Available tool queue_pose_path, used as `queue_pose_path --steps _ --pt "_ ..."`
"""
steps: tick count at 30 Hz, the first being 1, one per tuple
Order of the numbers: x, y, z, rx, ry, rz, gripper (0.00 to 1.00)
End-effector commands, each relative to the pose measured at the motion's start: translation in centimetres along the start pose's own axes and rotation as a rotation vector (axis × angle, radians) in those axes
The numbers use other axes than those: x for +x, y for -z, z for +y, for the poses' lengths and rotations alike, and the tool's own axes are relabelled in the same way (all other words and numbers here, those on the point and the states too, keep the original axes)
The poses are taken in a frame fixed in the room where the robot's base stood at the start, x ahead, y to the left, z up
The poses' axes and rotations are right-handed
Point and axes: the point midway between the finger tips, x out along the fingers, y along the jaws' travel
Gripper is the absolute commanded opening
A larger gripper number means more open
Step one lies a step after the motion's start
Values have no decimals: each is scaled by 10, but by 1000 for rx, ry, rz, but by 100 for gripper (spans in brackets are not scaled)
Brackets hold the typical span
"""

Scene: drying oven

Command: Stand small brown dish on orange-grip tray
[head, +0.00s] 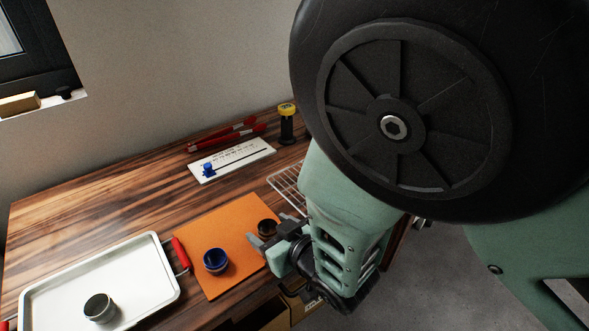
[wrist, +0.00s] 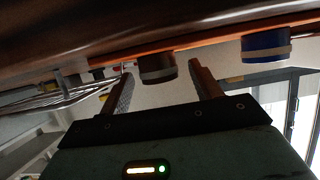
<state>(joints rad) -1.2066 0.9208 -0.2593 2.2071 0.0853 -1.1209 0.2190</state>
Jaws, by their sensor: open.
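The small brown dish (head: 268,227) stands on an orange mat (head: 195,228). In the wrist view the brown dish (wrist: 157,67) appears upside down between my two finger ends. My gripper (head: 271,235) is open around or just in front of it, with gaps at both sides; the fingers also show in the wrist view (wrist: 160,78). A white tray (head: 150,262) with a red-orange grip (head: 180,253) lies at the left. A dark grey dish (head: 98,306) stands on the tray.
A blue dish (head: 215,260) stands on the mat left of my gripper. A wire rack (head: 287,185) lies behind my gripper, partly hidden by my arm.

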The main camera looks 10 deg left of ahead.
Motion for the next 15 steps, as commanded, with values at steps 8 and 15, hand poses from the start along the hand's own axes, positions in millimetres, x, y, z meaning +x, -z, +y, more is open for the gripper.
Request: queue_pose_path --steps 8,15 --pt "18 1 1 1 -1 1 64" --pt "17 1 1 1 -1 1 33"
